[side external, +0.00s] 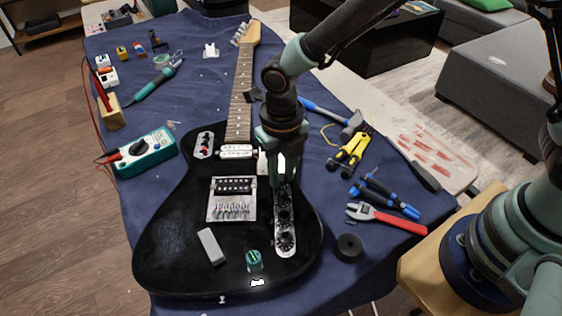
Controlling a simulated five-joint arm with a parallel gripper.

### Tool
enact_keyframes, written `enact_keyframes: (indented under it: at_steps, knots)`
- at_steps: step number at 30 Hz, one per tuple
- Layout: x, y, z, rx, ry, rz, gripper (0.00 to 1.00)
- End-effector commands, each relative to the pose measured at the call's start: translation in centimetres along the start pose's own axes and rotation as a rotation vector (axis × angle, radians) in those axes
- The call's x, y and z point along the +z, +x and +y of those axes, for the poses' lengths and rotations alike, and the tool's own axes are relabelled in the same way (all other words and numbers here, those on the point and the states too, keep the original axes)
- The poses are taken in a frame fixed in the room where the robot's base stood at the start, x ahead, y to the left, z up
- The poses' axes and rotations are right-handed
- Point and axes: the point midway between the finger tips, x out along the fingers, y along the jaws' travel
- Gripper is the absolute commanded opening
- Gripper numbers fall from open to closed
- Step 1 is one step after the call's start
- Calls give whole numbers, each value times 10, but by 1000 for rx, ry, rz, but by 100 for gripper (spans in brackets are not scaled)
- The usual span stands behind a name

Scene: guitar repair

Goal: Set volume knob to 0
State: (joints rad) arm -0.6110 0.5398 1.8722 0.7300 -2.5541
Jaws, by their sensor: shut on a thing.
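A black electric guitar (165,245) lies face up on the blue cloth, its neck pointing away to the back. A long silver control plate (278,251) with dark round knobs (286,240) runs down the right side of its body. My gripper (281,183) points down over the upper end of this plate and is shut on what looks like the volume knob. My gripper mostly hides that spot, so the knob's pointer and its setting cannot be read.
A grey block (211,246) and a small teal-topped item (254,261) lie on the guitar body. A black roll (349,248), red wrench (387,217), blue-handled pliers (385,195) and yellow wire strippers (350,150) lie to the right. A teal multimeter (146,153) is at left.

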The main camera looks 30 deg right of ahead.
Motion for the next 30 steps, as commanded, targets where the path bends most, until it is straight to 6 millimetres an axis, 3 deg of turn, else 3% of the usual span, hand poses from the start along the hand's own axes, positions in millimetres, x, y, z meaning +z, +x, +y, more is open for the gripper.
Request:
enact_keyframes:
  at_steps: [3,4,5,16,30]
  knots:
    - [0,0,0,1,2,-1,0]
    - [0,0,0,1,2,-1,36]
    - [0,0,0,1,2,-1,38]
    - [0,0,0,0,63,0,38]
    - [0,0,0,0,650,0,38]
